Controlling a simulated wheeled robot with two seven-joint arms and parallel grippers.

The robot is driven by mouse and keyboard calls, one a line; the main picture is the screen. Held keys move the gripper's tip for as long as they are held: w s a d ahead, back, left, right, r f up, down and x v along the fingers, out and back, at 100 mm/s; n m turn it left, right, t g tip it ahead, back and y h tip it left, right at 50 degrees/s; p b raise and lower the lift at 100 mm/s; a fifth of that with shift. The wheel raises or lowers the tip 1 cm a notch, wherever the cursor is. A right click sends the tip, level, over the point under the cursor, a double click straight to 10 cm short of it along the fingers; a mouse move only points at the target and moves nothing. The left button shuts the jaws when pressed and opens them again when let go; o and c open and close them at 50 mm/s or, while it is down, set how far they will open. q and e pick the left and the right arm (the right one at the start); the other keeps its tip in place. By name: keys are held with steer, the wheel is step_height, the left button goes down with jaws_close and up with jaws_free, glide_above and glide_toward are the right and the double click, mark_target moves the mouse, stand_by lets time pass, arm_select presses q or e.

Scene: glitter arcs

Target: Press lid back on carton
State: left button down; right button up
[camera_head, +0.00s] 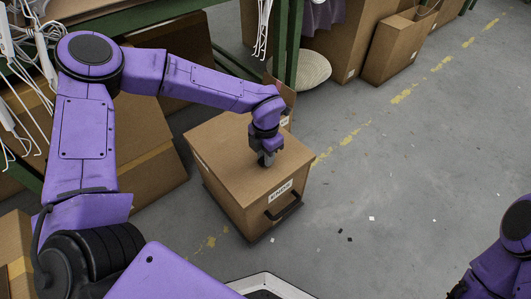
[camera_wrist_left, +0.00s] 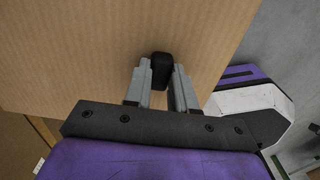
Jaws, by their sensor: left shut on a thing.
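A brown carton (camera_head: 233,203) stands on the floor in the head view, with a white label and a black handle on its front. Its flat brown lid (camera_head: 222,152) lies on top; whether it is fully seated I cannot tell. My left gripper (camera_head: 266,158) comes down on the lid near its right side. In the left wrist view, a black knob (camera_wrist_left: 160,70) on the lid (camera_wrist_left: 70,55) sits between the fingers of my left gripper (camera_wrist_left: 161,80), which are shut on it. My right arm shows at the lower right; its gripper is outside the frame.
Other brown cardboard boxes (camera_head: 399,48) stand behind and to the left. Green rack posts (camera_head: 293,45) rise at the back, with white wire hangers (camera_head: 262,25) and a round cream cushion (camera_head: 312,69). The grey floor (camera_head: 400,180) to the right is mostly clear, with small scraps.

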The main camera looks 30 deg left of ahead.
arm_select(q)
steer(key=shift+f, duration=0.55)
stand_by(0.9)
steer(key=shift+c, duration=2.3)
jaws_free()
step_height(320, 180, up, 7)
steer(key=p, duration=0.7)
steer(key=shift+r, duration=0.1)
steer(key=shift+s, duration=0.1)
